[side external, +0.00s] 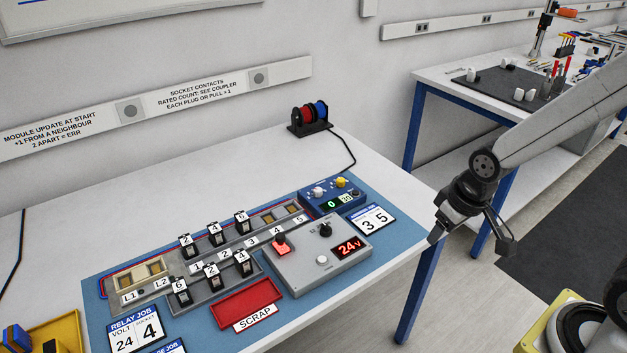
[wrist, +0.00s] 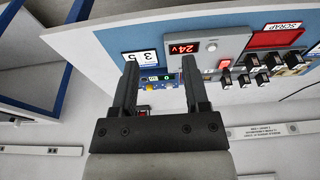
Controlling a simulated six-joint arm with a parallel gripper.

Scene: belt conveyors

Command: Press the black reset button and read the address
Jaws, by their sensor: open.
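A blue box (side external: 333,197) stands at the mat's back right, with a white knob, a yellow knob and a green display (side external: 331,204) reading 0. A small dark spot on it (side external: 356,192) may be a black button; I cannot tell. My gripper (side external: 472,240) is open and empty, off the table's right edge, apart from the box. In the wrist view, the blue box (wrist: 158,82) appears between my open fingers (wrist: 160,62), farther off. A white card (side external: 374,219) reads 3 5; its heading is too small to read.
A grey supply box (side external: 319,262) has a red switch, a black knob and a red 24v display. Relay modules (side external: 214,269) stand in rows left of it, near a red scrap tray (side external: 246,302). A reel stand (side external: 309,120) is behind. The table's back left is clear.

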